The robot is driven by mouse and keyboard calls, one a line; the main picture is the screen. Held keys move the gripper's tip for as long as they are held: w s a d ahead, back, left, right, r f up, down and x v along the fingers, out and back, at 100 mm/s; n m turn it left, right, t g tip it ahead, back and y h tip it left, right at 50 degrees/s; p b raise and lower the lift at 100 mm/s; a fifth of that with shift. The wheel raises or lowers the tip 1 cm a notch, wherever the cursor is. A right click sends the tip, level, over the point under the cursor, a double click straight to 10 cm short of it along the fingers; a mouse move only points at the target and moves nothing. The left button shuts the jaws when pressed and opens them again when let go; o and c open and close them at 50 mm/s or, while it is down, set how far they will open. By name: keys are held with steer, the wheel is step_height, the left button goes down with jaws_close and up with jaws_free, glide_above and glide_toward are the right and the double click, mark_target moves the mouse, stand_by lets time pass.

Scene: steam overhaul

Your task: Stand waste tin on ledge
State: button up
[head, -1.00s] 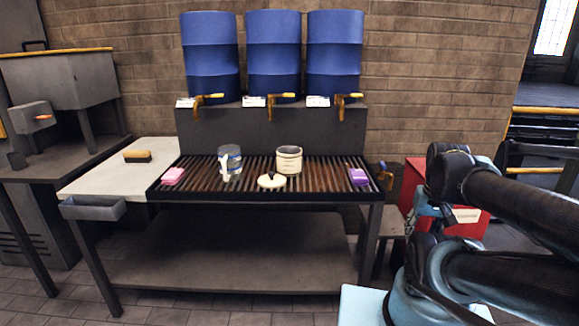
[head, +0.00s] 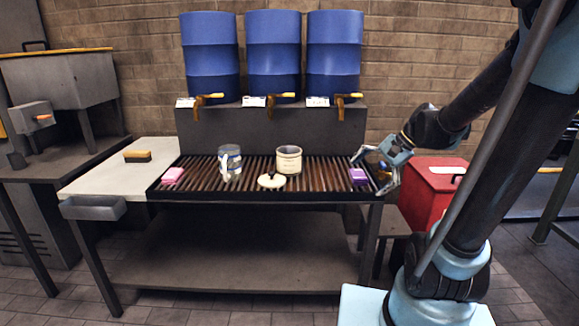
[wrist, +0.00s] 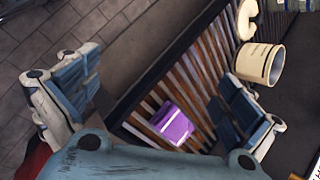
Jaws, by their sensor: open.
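A cream tin (head: 289,160) with dark lettering stands upright and open-topped on the slatted grate; it is probably the waste tin. It also shows in the wrist view (wrist: 262,65). My gripper (head: 374,167) is open and empty, above the grate's right end, well right of the tin. In the wrist view its fingers (wrist: 163,100) are spread either side of a purple block (wrist: 174,124) below. A pale ledge (head: 105,180) adjoins the grate's left end; I cannot tell if it is the named ledge.
A glass jar (head: 229,165) stands left of the tin. A pink block (head: 173,176) lies at the grate's left end. A brush (head: 137,156) lies on the pale surface. Blue drums with taps (head: 273,60) stand behind. A red bin (head: 432,185) is at right.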

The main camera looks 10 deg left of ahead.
steer(key=w+a+m+g+y, duration=0.1)
steer(key=w+a+m+y, duration=0.1)
steer(key=w, duration=0.4)
steer(key=w+a+m+g+y, duration=0.1)
steer(key=w+a+m+y, duration=0.2)
steer(key=w+a, duration=0.3)
steer(key=w+a+m+g+y, duration=0.2)
steer(key=w+a+y, duration=0.2)
steer(key=w, duration=0.3)
steer(key=shift+w+a+m, duration=0.3)
steer(key=shift+w+a, duration=0.1)
steer(key=shift+a, duration=0.1)
steer(key=shift+w+a+f+m+y, duration=0.2)
steer(key=shift+w+f+m+y, duration=0.1)
steer(key=shift+w+f+y, duration=0.3)
glide_toward(289, 151)
steer(key=shift+g, duration=0.4)
steer(key=s+a, duration=0.2)
steer(key=s+a+r, duration=0.1)
steer(key=s, duration=0.2)
steer(key=shift+a+r, duration=0.15)
steer(key=shift+a, duration=0.25)
steer(key=shift+x, duration=2.55)
steer(key=shift+d+r, duration=0.1)
steer(key=c, duration=1.7)
